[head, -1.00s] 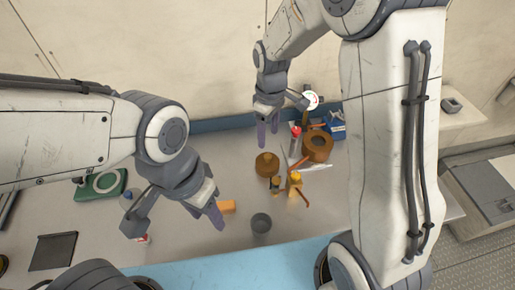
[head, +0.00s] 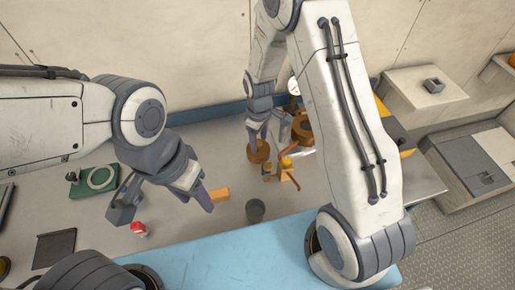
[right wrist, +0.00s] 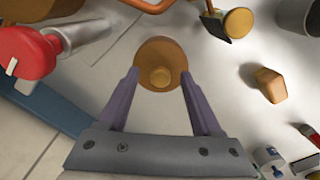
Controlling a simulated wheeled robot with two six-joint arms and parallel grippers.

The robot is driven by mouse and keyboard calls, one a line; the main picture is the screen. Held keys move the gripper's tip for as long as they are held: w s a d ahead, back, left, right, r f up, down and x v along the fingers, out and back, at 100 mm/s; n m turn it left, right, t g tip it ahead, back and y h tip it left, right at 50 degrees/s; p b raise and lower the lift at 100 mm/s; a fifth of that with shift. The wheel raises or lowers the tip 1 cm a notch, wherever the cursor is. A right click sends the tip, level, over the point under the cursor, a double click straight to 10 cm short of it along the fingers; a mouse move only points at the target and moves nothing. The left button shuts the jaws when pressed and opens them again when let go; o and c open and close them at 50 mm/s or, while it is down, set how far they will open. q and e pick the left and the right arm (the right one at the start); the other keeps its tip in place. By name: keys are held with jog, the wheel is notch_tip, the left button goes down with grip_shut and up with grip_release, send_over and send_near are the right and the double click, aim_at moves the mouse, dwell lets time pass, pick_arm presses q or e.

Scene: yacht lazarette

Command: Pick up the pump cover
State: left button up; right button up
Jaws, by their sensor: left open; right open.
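The pump cover appears to be the round brown piece with a raised centre knob (head: 258,153), lying on the grey worktop. In the right wrist view the brown piece (right wrist: 160,54) lies between the finger ends. My right gripper (head: 258,138) is open, its purple fingers on either side of the piece; the fingers also show in the right wrist view (right wrist: 160,78). I cannot tell whether they touch it. My left gripper (head: 205,197) is open and empty over the worktop, left of the orange block (head: 219,194).
A red-handled tool (right wrist: 30,58) lies close by. A grey cup (head: 255,210) stands in front. A green piece (head: 95,182) and dark tray (head: 53,249) lie left.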

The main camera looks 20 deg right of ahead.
grip_shut()
dwell(1.4)
